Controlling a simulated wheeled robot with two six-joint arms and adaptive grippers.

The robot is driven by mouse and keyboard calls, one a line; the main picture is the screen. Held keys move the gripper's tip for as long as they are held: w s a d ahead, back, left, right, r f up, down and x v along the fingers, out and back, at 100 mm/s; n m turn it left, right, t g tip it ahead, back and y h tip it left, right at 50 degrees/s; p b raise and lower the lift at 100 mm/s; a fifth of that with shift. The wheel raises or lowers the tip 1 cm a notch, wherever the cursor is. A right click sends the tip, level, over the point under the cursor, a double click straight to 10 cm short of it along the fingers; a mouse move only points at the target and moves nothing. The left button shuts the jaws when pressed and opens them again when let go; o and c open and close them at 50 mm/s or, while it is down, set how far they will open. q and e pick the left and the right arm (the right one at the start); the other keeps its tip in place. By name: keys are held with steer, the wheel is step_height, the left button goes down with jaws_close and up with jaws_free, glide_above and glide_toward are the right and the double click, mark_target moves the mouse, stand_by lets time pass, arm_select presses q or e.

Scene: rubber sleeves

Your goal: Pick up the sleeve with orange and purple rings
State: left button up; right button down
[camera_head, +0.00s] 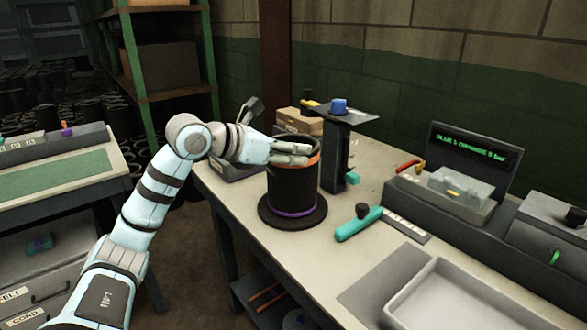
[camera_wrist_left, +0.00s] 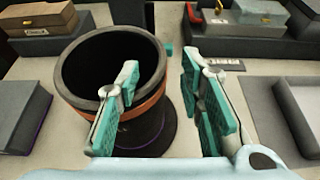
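The black sleeve (camera_head: 293,188) is a wide open-topped cylinder with an orange ring near its rim and a purple ring near its foot. It stands upright on a round black base on the bench. My left gripper (camera_head: 307,154) is at its upper part, level with the orange ring. In the left wrist view the sleeve (camera_wrist_left: 75,96) fills the left half. There my left gripper (camera_wrist_left: 160,64) is open, one finger overlapping the sleeve's rim and the other to the right of it. I cannot tell whether a finger touches the sleeve. My right gripper is out of view.
A dark post with a top plate bearing a blue part (camera_head: 339,106) stands close behind the sleeve. A teal-handled tool (camera_head: 358,224) lies to its right. A grey tray (camera_head: 432,268) and a console with a green-text screen (camera_head: 468,150) occupy the bench's right.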

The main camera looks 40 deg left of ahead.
arm_select(q)
steer(key=x, duration=0.5)
steer(key=shift+w+f, duration=0.15)
steer(key=shift+w, duration=0.15)
steer(key=shift+s, duration=0.15)
jaws_close()
